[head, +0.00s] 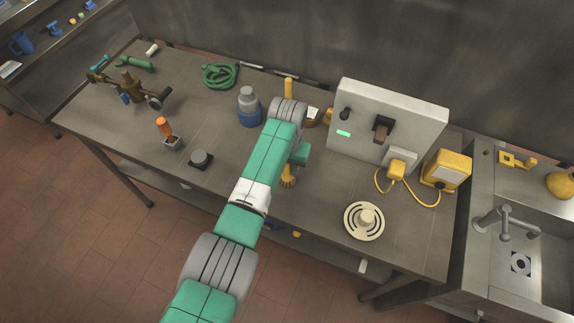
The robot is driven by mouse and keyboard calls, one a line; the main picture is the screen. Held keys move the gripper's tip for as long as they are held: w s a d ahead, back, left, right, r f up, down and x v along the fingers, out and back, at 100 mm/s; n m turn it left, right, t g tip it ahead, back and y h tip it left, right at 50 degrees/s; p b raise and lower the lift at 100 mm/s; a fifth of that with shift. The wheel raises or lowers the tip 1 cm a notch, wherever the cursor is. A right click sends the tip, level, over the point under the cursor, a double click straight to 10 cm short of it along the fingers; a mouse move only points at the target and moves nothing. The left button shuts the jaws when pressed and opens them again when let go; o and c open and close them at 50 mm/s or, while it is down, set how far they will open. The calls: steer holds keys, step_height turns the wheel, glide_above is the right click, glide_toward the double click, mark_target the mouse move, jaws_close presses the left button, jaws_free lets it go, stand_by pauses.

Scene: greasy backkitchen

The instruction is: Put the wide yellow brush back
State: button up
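A yellow piece (289,181) with a ribbed lower end shows low beside my arm, over the middle of the workbench; it may be the wide yellow brush, but my arm covers much of it. A yellow upright piece (288,87) shows just beyond my arm's top joint; I cannot tell whether the two belong together. My arm reaches up the middle and bends down over the bench. Its fingers are hidden behind my own links, so neither their opening nor any hold on the yellow piece can be seen. No brush holder can be made out for certain.
On the steel bench (225,170) stand a grey-and-blue bottle (249,107), a round dark puck (201,159) and an orange-handled tool (165,130). At right are a grey panel box (390,115), a yellow unit (446,170) with a cable and a cream disc (364,221).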

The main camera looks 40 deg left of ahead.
steer(key=shift+o, duration=0.7)
step_height(320, 180, up, 12)
steer(key=shift+w+r+p, duration=0.1)
steer(key=shift+w+p, duration=0.05)
steer(key=shift+p, duration=1)
